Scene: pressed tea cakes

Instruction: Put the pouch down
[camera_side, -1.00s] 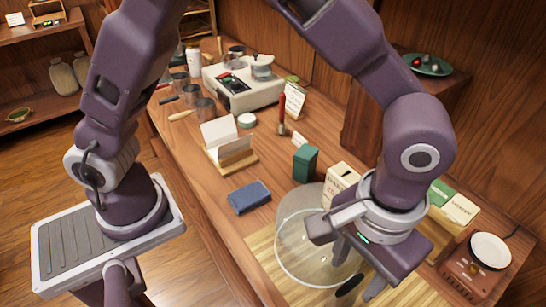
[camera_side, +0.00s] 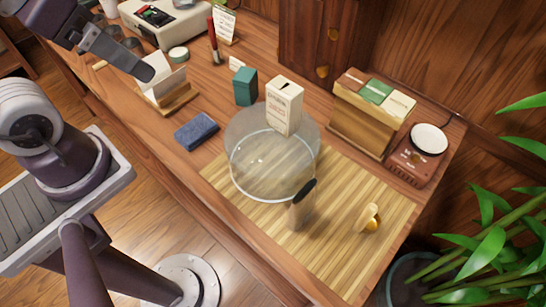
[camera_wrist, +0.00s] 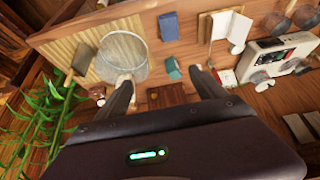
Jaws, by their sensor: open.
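My gripper (camera_wrist: 165,88) is open and empty, its two dark fingers spread high above the counter; in the side view only part of it shows at the top left. No thing is plainly a pouch. A folded blue fabric-like piece (camera_side: 196,131) lies flat on the counter left of the glass vessel; it also shows in the wrist view (camera_wrist: 168,27). I cannot tell whether it is the pouch. A small tan-and-gold object (camera_side: 370,218) rests on the right part of the slatted mat (camera_side: 335,255). Nothing lies between my fingers.
A cream box (camera_side: 284,106) and a green box (camera_side: 246,86) stand behind. A scale (camera_side: 430,140) is at right. The front right of the mat is free.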

